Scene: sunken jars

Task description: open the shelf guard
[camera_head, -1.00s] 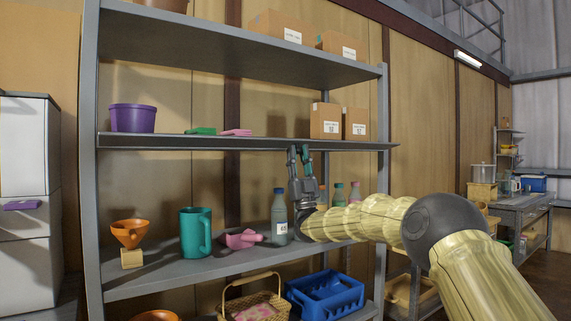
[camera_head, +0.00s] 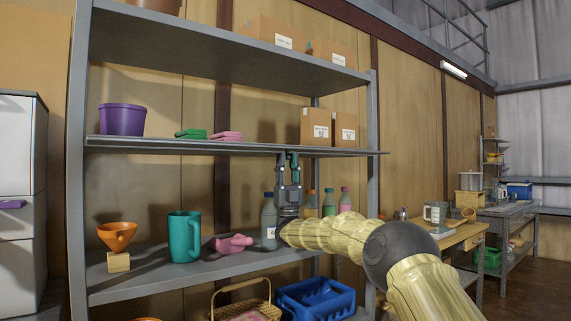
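No part is clearly marked as the shelf guard. The likeliest is a long dark grey strip (camera_head: 215,147) along the front of the middle shelf, whose right end sticks out past the right post. My gripper (camera_head: 288,156) points upward just under this strip, right of its middle. Its two fingers stand apart with a narrow gap, and nothing shows between them. The fingertips meet the strip's lower edge in the picture; I cannot tell if they touch it.
Below stand a grey bottle (camera_head: 269,217), a teal mug (camera_head: 184,237), a pink scoop (camera_head: 234,243) and an orange funnel (camera_head: 117,236). A purple tub (camera_head: 121,119) and cardboard boxes (camera_head: 315,127) sit on the middle shelf. A workbench (camera_head: 450,243) stands at right.

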